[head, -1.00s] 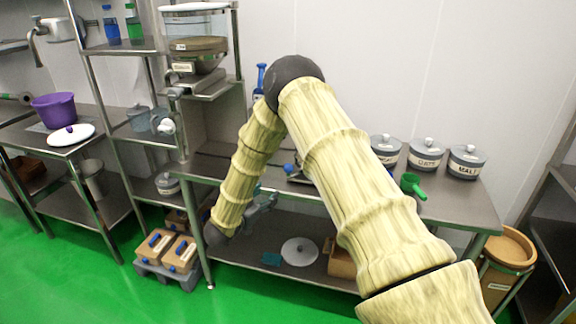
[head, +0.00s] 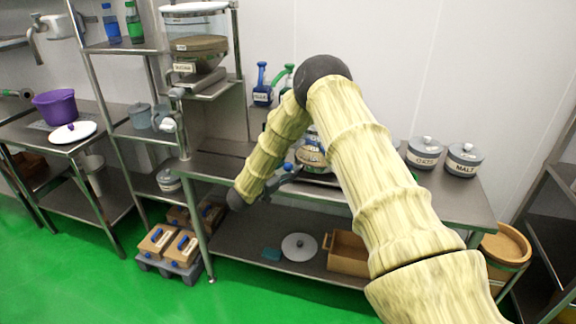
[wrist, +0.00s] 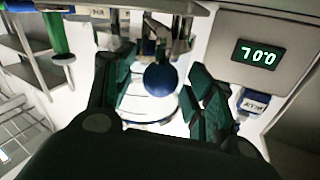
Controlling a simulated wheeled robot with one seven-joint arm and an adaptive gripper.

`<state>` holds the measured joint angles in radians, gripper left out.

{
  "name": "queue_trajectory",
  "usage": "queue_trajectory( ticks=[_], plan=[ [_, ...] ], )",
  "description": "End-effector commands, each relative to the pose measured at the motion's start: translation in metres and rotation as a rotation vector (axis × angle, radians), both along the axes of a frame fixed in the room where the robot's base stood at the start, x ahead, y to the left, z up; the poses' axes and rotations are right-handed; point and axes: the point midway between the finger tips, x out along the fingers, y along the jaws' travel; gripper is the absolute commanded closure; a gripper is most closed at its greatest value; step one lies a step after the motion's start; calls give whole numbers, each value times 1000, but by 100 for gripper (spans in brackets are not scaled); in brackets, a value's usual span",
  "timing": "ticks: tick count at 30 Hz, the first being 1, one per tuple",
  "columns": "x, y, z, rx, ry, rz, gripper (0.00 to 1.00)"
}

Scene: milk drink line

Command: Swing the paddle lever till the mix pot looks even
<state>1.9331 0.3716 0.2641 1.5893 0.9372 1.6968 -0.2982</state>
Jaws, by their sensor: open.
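A round blue knob (wrist: 160,79), apparently the end of the paddle lever, sits between the two dark green fingers of my gripper (wrist: 164,72) in the wrist view. The fingers are apart, with a visible gap on each side of the knob. In the head view the blue knob (head: 288,166) shows beside my gripper (head: 278,178), above the middle table. What looks like the mix pot (head: 311,156) stands behind my arm, mostly hidden. I cannot see its contents well enough to judge how even they are.
A lit digital display (wrist: 257,54) is close to my gripper's right in the wrist view. A hopper (head: 195,45) is at upper left.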

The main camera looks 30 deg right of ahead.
Motion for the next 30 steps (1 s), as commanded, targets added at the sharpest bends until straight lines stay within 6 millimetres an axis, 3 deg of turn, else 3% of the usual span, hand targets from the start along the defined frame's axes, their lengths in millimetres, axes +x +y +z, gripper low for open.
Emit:
queue_trajectory(
  ticks=[13,22,30],
  plan=[
    [2,-8,0,0,-1,0,46],
    [3,-8,0,0,0,0,100],
    [4,-1,0,-1,1,24,100]
  ],
)
